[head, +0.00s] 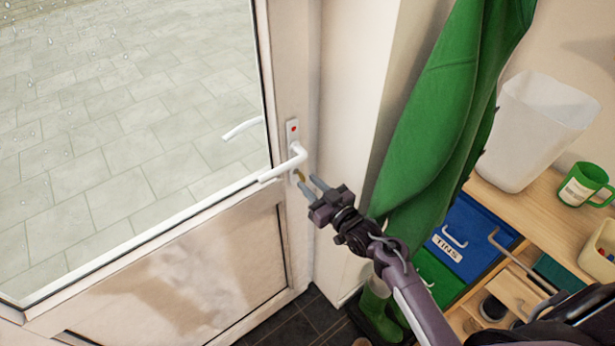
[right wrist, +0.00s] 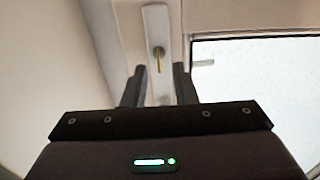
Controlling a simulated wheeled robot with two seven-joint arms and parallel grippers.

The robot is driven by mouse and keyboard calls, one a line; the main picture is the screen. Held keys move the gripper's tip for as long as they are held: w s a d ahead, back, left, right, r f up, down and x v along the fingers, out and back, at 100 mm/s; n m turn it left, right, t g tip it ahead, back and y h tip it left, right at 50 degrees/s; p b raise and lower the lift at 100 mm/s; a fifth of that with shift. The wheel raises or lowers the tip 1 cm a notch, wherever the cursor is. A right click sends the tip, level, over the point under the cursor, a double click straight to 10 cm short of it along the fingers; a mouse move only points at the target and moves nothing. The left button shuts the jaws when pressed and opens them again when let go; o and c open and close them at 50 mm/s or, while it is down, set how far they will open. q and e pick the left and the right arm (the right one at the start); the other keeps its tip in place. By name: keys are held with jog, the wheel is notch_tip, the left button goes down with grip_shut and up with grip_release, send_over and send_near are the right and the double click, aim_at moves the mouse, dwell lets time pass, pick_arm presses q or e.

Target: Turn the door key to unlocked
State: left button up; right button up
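The white door (head: 170,290) has a narrow white lock plate (head: 292,132) with a red mark near its top. A white lever handle (head: 285,164) points left from the plate. The brass-yellow door key (head: 298,175) sits in the lock below the handle; it also shows in the right wrist view (right wrist: 159,61). My right gripper (head: 310,184) is open and empty just in front of the key. In the right wrist view the key appears between the two finger lines, beyond the tips, with no contact visible. My left gripper is out of view.
A green coat (head: 430,130) hangs close to the right of my right arm. A bench (head: 540,215) with a white bin (head: 540,125) and a green mug (head: 583,184) is at the right. Blue drawers (head: 470,235) and green boots (head: 375,303) are below. The space left of the handle is clear.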

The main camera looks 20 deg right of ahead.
aim_at(302, 177)
jog(key=shift+x, duration=1)
jog(key=shift+w, duration=0.15)
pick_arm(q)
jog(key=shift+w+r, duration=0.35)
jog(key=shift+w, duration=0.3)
pick_arm(e)
jog(key=shift+c, duration=0.2)
grip_shut()
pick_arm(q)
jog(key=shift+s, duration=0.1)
